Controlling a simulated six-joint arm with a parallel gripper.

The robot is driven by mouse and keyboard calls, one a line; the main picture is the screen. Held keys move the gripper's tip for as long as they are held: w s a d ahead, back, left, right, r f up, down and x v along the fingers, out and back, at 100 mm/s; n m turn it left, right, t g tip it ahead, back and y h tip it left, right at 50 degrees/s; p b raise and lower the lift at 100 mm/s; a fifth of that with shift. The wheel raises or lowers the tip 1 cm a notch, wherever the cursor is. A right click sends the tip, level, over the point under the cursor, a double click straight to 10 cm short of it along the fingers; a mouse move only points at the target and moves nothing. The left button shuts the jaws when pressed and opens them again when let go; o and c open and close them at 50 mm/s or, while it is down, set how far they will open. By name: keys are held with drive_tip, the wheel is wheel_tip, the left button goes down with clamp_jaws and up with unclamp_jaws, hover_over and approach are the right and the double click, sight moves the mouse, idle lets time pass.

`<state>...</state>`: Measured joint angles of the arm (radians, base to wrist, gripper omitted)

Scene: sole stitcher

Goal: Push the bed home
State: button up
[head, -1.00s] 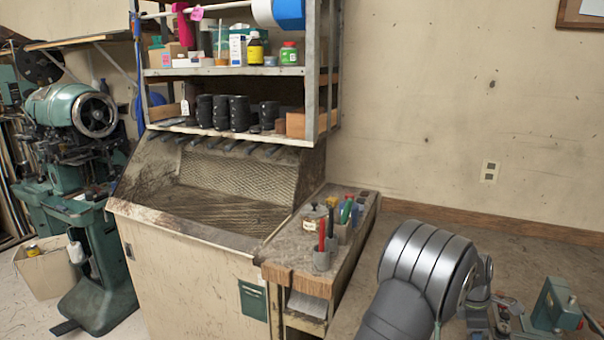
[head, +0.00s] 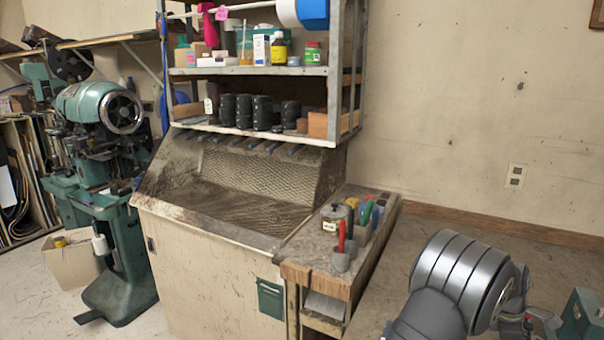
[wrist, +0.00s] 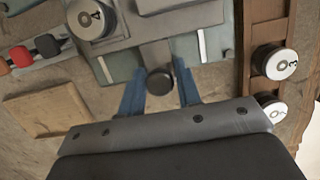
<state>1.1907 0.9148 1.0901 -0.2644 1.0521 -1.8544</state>
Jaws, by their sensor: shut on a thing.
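In the wrist view my gripper (wrist: 159,84) has its two blue fingers on either side of a dark round knob (wrist: 160,82), shut on it. The knob stands at the near end of a grey bar, which runs up to a grey block (wrist: 180,18). Grey-green plates (wrist: 215,43) lie on both sides of the bar. These parts seem to belong to the bed, but I cannot tell its full outline. In the head view a green machine part (head: 580,318) shows at the lower right, cut off by the frame; my gripper is out of that view.
The wrist view shows numbered round caps (wrist: 274,62), a red knob (wrist: 20,56), a black knob (wrist: 47,45) and a wooden block (wrist: 45,108) close by. In the head view a side bench (head: 318,250) with pens and cups stands left of my arm.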

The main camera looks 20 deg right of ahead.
drive_tip(key=shift+s+d, duration=0.55)
drive_tip(key=shift+d, duration=0.1)
drive_tip(key=shift+s+d, duration=1.35)
drive_tip(key=shift+s, duration=0.15)
drive_tip(key=shift+s+d, duration=1.3)
drive_tip(key=shift+d, duration=0.1)
drive_tip(key=o, duration=0.6)
drive_tip(key=shift+c, duration=0.2)
drive_tip(key=shift+r, duration=3.25)
